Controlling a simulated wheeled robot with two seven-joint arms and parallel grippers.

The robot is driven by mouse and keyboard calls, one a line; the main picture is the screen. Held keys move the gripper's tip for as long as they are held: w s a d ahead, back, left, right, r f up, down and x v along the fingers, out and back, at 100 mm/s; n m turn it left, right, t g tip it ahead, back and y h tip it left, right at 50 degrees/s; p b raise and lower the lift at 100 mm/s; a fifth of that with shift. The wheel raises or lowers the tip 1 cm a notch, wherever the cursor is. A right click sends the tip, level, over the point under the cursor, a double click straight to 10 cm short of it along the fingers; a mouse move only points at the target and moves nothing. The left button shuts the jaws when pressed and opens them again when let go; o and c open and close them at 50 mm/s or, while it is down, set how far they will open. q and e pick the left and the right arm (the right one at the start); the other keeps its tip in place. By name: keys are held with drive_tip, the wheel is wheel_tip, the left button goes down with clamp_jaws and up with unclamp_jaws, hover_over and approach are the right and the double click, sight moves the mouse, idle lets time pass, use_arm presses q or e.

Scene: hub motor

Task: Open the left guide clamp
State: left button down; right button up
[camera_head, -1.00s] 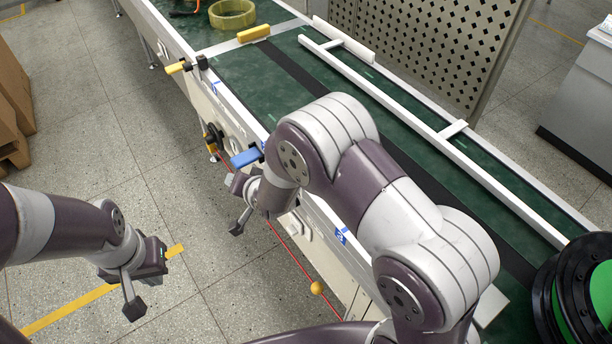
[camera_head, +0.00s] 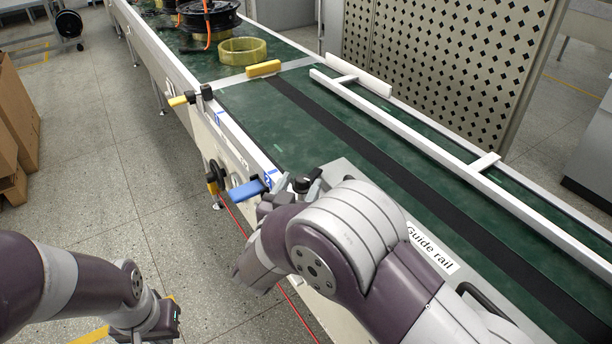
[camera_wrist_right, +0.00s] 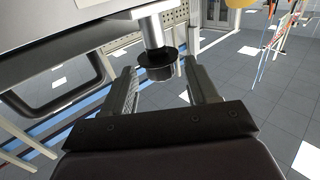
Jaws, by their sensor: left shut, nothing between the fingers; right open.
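A blue-handled clamp (camera_head: 247,191) and a yellow-handled clamp (camera_head: 182,99) sit on the near side edge of the conveyor; no label shows which is the left guide clamp. My right gripper (camera_head: 292,190) is beside the blue handle at the conveyor edge, largely hidden by its own arm. In the right wrist view my right gripper (camera_wrist_right: 163,88) is open. A black round knob (camera_wrist_right: 158,66) on a silver post stands between its fingers, with gaps on both sides. My left gripper (camera_head: 160,322) is shut and empty, low over the floor at the bottom left.
A plate labelled "Guide rail" (camera_head: 432,250) with a black handle lies on the green conveyor (camera_head: 290,125). A white rail (camera_head: 420,145) runs along its far side. A yellow block (camera_head: 263,68), a yellow ring (camera_head: 242,50) and a black spool (camera_head: 208,14) are further back.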

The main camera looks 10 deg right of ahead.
sight(305, 175)
drive_tip(key=x, duration=0.4)
drive_tip(key=shift+w+d, duration=0.1)
drive_tip(key=shift+w, duration=0.1)
clamp_jaws()
